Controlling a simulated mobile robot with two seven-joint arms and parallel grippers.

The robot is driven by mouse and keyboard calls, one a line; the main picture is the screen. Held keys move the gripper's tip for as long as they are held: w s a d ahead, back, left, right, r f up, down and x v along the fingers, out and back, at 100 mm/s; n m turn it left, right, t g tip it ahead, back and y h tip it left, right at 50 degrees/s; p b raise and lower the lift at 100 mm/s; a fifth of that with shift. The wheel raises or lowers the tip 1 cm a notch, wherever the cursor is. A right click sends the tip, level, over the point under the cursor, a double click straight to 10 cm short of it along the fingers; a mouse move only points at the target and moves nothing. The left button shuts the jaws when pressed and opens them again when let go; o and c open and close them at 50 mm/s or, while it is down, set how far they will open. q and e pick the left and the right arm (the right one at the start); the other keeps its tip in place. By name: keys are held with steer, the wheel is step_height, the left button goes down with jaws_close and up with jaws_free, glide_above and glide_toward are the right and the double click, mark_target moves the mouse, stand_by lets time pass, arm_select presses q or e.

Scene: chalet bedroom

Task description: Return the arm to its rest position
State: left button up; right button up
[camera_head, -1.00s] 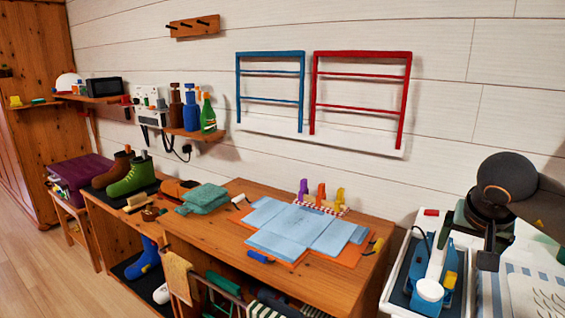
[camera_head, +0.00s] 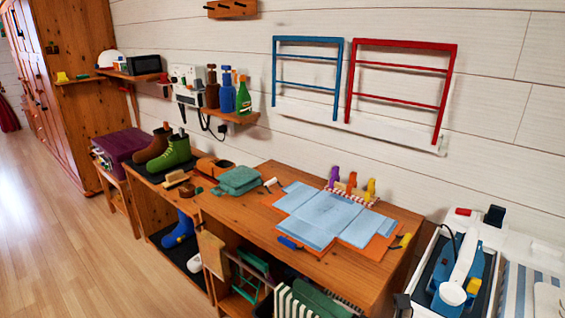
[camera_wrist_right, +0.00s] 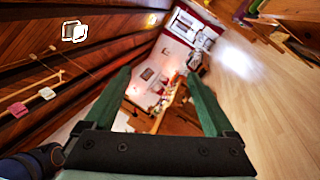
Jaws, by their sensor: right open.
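My right gripper (camera_wrist_right: 158,76) shows in the wrist view. Its two green fingers stand wide apart with nothing between them. It is clear of the surfaces in that view and faces the room at a tilt. In the head view I cannot make out the right gripper with certainty; only a small dark piece shows at the bottom edge, right of the bench. My left gripper is in neither view.
A wooden bench (camera_head: 395,217) holds blue sheets (camera_head: 325,215) and a green folded cloth (camera_head: 238,180). A blue and white iron-like device (camera_head: 458,270) sits in a tray at right. Wooden floor (camera_head: 75,215) is open at left.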

steer(key=d+f+m+t+h+p, duration=0.2)
steer(key=d+f+m+t+h, duration=0.55)
steer(key=m, duration=1.25)
steer(key=s+d+f+m+g+h, duration=0.2)
steer(key=s+f+m+g+h, duration=0.2)
steer(key=f, duration=0.6)
steer(key=s+d+f+m+g+h+p, duration=0.1)
steer(key=s+d+f+m+g+h, duration=0.2)
steer(key=s+f+m, duration=0.5)
steer(key=s+f+g+h, duration=0.1)
steer(key=s+f+g, duration=0.1)
steer(key=s+f, duration=0.1)
steer(key=shift+s+m, duration=0.25)
steer(key=shift+m, duration=0.05)
